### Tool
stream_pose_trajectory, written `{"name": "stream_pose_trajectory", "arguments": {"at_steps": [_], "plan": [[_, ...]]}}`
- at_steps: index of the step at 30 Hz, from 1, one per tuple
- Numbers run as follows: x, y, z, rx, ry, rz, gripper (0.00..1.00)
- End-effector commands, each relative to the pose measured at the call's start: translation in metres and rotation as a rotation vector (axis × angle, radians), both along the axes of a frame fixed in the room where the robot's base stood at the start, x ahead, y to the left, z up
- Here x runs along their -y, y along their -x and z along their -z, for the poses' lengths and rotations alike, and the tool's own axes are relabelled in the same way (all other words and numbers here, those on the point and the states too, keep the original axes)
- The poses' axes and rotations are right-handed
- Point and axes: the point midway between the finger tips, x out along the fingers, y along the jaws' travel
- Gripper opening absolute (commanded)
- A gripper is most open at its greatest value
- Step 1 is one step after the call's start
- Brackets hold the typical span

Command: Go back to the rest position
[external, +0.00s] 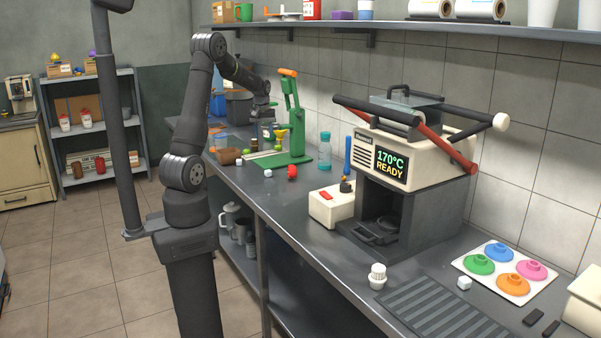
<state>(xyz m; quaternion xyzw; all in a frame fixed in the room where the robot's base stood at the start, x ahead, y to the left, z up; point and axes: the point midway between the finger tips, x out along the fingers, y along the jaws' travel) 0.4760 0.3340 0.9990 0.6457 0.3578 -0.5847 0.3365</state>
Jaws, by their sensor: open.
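My gripper (265,119) is small in the external view, at the far part of the counter, just left of the green press (296,135). It hangs at the end of my raised and bent arm, above the counter. It is open, and I see nothing held in it. The fingertips are small and partly merge with the items behind them, so I cannot tell whether they touch anything. The green press stands upright with an orange-tipped lever (288,73) raised.
The grey counter (290,205) has bare room in front of the press. A shelf (400,32) runs above.

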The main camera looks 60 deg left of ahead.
Motion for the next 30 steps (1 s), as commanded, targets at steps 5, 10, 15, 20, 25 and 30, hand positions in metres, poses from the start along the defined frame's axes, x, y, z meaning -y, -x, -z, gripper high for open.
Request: {"name": "stream_pose_trajectory", "arguments": {"at_steps": [5,10,15,20,25,30], "plan": [[0.033,-0.019,0.000,0.007,0.011,0.108,0.48],[0.063,-0.034,0.001,0.012,0.022,0.209,0.48],[0.095,-0.047,0.001,0.017,0.034,0.309,0.48],[0.125,-0.057,0.001,0.023,0.043,0.404,0.48],[0.158,-0.067,0.001,0.031,0.053,0.504,0.48],[0.191,-0.074,0.001,0.037,0.064,0.606,0.48]]}}
